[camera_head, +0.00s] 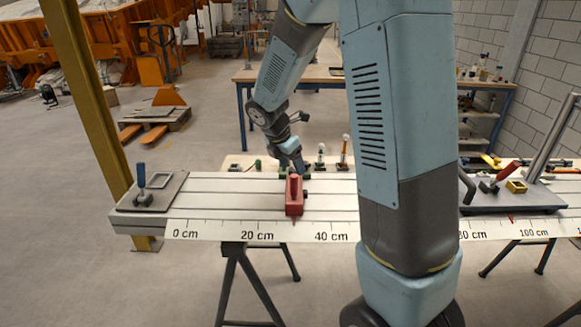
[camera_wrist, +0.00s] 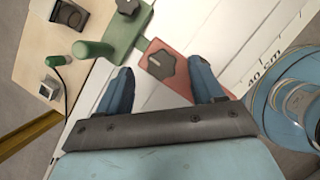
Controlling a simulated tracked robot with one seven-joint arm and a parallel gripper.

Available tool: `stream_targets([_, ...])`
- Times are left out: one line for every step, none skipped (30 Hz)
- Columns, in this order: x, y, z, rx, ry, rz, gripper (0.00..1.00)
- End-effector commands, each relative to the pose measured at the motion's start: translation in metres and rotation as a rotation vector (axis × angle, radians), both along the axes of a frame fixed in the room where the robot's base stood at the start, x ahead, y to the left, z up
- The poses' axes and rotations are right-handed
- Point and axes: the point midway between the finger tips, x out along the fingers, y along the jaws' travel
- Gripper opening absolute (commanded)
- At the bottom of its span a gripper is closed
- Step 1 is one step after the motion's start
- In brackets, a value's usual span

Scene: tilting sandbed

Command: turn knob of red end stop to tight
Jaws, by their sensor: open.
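The red end stop (camera_head: 294,196) sits on the white slotted bed near the 30 cm mark of the scale. In the wrist view it is a flat red plate (camera_wrist: 185,66) with a dark, lobed knob (camera_wrist: 161,64) on top, which bears a pale line. My gripper (camera_head: 293,168) is beside the stop in the head view. In the wrist view my gripper (camera_wrist: 160,82) is open, with its two blue fingers apart. The knob lies between and just beyond the fingertips, and nothing is held. Whether the fingers are level with the knob cannot be told.
A green part (camera_wrist: 118,32) with its own dark knob (camera_wrist: 128,7) and a green handle stands close to the stop. A scale strip (camera_head: 260,231) runs along the bed's front edge. A blue-handled clamp (camera_head: 142,185) stands at the left end. Small items stand on a bench behind.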

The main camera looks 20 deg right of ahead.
Motion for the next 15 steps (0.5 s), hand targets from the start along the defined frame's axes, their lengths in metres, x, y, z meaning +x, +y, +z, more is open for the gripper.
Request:
stream_targets([0.0, -0.002, -0.005, -0.001, 0.003, 0.0, 0.67])
stream_targets([0.001, -0.002, -0.008, 0.0, 0.002, 0.0, 0.67])
stream_targets([0.001, -0.003, -0.01, 0.0, 0.002, 0.001, 0.67])
stream_targets([0.002, -0.004, -0.011, 0.0, 0.001, 0.0, 0.67])
stream_targets([0.002, -0.004, -0.013, 0.0, 0.001, 0.0, 0.67])
stream_targets([0.002, -0.005, -0.014, 0.0, 0.001, 0.0, 0.67])
stream_targets([0.002, -0.005, -0.015, 0.0, 0.001, 0.0, 0.67])
stream_targets([0.002, -0.005, -0.015, 0.0, 0.001, 0.0, 0.67])
stream_targets([0.002, -0.005, -0.015, 0.001, 0.0, 0.0, 0.67])
stream_targets([0.002, -0.005, -0.015, 0.001, 0.0, 0.0, 0.67])
stream_targets([0.002, -0.005, -0.015, 0.001, 0.0, 0.0, 0.67])
stream_targets([0.003, -0.005, -0.015, 0.001, 0.0, 0.0, 0.67])
stream_targets([0.002, -0.005, -0.015, 0.001, 0.0, 0.0, 0.67])
stream_targets([0.002, -0.005, -0.015, 0.001, 0.0, 0.0, 0.67])
stream_targets([0.002, -0.005, -0.015, 0.001, 0.0, 0.0, 0.67])
